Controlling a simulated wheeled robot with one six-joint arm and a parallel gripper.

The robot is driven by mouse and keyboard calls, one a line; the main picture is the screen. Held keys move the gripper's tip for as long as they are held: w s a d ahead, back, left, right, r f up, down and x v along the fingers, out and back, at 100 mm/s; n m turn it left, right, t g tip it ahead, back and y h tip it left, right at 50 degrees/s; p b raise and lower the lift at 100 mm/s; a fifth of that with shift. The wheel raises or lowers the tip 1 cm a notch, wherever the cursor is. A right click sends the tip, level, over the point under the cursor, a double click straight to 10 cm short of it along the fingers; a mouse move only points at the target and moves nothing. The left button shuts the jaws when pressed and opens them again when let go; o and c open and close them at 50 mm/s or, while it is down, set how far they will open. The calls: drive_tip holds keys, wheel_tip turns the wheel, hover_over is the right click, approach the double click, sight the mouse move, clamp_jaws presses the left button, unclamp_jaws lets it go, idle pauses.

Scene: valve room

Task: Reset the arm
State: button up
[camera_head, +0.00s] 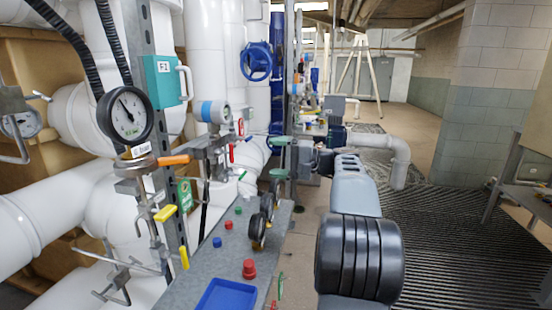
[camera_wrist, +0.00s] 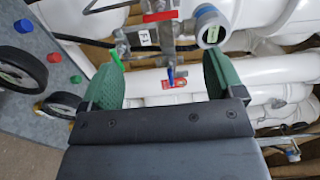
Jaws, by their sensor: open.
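My gripper (camera_head: 279,158) is at the middle of the head view, with its green fingers pointing left toward the pipes. In the wrist view its two green fingers (camera_wrist: 161,75) are wide apart, and nothing is held between them. My arm reaches forward from the lower right of the head view.
A grey bench (camera_head: 205,262) holds a blue tray (camera_head: 227,296), a red knob (camera_head: 249,268) and several small gauges (camera_head: 258,227). White pipes with a large gauge (camera_head: 125,115) and a teal box (camera_head: 164,81) stand left. Open floor with dark grating (camera_head: 450,220) lies right.

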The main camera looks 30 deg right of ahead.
wheel_tip(320, 180, down, 10)
drive_tip(key=m+g+h, duration=0.3)
drive_tip(key=h, duration=0.1)
drive_tip(key=s+a+f+n+g+h+p, duration=0.2)
drive_tip(key=s+a+f+g+h+p, duration=0.15)
drive_tip(key=s+a+p, duration=0.3)
drive_tip(key=s+a+r+n+g+h+p, duration=0.1)
drive_tip(key=s+a+r+n+h+p, duration=0.1)
drive_tip(key=s+a+r+n+p, duration=0.2)
drive_tip(key=s+a+r+n+g+h+p, duration=0.2)
drive_tip(key=s+a+r+n+p, duration=0.2)
drive_tip(key=a, duration=0.7)
drive_tip(key=s+n+p, duration=0.2)
drive_tip(key=s+p, duration=0.2)
drive_tip(key=p, duration=0.1)
drive_tip(key=shift+s+a+n+h, duration=0.2)
drive_tip(key=shift+a+n+h, duration=0.05)
drive_tip(key=shift+n+h, duration=0.1)
idle(0.5)
